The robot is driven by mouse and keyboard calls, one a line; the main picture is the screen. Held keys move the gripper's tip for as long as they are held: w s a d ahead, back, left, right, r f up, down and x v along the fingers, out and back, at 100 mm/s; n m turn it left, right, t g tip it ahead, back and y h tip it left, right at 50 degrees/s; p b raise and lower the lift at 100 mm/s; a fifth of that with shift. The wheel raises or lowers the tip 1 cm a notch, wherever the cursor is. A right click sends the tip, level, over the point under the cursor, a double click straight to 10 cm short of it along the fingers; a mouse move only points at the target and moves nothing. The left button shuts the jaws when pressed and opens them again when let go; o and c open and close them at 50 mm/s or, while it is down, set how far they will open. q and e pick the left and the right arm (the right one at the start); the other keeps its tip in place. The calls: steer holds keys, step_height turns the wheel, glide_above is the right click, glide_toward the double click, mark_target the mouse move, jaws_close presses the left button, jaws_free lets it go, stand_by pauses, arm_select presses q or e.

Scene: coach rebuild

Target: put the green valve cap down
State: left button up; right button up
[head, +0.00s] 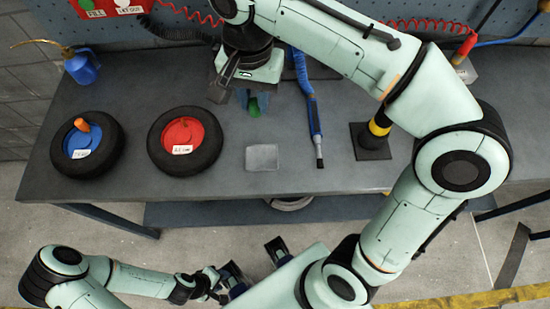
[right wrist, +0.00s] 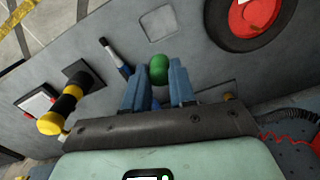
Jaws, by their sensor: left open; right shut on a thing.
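My right gripper (head: 254,98) is over the back middle of the bench, shut on the green valve cap (head: 254,108). In the right wrist view the round green cap (right wrist: 159,68) shows between the blue fingertips (right wrist: 159,88). I cannot tell how far the cap is above the bench top. A light grey square pad (head: 262,158) lies bare on the bench, nearer the front edge than the cap. My left gripper (head: 256,262) is open and empty, low in front of the bench.
A wheel with a blue hub (head: 87,143) and an orange cap (head: 81,124) lies at left, beside a red-hubbed wheel (head: 184,134). A blue hose tool (head: 313,115) lies right of the pad. A yellow-and-black post (head: 379,127) stands farther right. A blue oil can (head: 82,68) is back left.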

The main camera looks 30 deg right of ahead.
steer(key=shift+s+d+f, duration=0.1)
steer(key=shift+f, duration=0.1)
step_height(320, 180, down, 15)
steer(key=b, duration=0.3)
steer(key=shift+r+b, duration=0.1)
steer(key=shift+b, duration=0.3)
steer(key=shift+f+b, duration=0.45)
steer(key=shift+f, duration=2)
steer(key=shift+f, duration=0.15)
steer(key=o, duration=0.8)
